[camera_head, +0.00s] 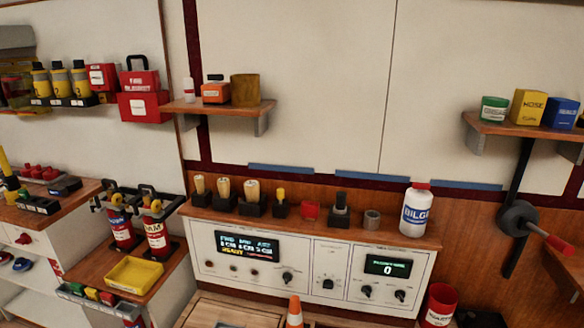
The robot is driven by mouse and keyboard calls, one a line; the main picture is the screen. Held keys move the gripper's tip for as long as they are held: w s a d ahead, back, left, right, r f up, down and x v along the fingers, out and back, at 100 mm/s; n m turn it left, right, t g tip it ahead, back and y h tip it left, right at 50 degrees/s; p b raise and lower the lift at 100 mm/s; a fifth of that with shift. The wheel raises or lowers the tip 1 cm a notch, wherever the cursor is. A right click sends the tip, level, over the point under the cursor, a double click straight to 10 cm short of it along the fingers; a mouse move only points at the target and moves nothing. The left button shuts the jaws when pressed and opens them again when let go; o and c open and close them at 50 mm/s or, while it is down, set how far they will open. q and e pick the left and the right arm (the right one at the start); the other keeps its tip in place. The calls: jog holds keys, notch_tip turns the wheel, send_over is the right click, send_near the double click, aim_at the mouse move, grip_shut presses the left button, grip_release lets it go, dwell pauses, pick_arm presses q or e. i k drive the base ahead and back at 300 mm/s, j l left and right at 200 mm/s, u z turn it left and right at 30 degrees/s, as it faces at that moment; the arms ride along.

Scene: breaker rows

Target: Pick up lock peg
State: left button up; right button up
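No label marks a lock peg, so I cannot tell for certain which item it is. On the wooden ledge above the white control panel, several small items stand in a row. Three pale wooden-looking pegs (223,187) sit upright in black blocks. To their right is a thin yellow-topped peg (281,195) in a black block, then a small red piece (310,211), a dark grey peg (341,201) in a black base and a grey ring (372,218). Neither of my grippers is in view.
A white bottle (415,212) stands at the ledge's right end. Below are the white control panel (313,270) and an orange cone (295,311). Red extinguishers (157,234) and a yellow tray (134,275) are at left. A dark lever with a red handle (556,244) juts out at right.

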aim_at(280, 192)
jog(key=i+j+z, duration=0.1)
jog(key=j, duration=0.3)
jog(key=i+j, duration=0.3)
jog(key=i+j+z, duration=0.15)
jog(key=j, duration=0.35)
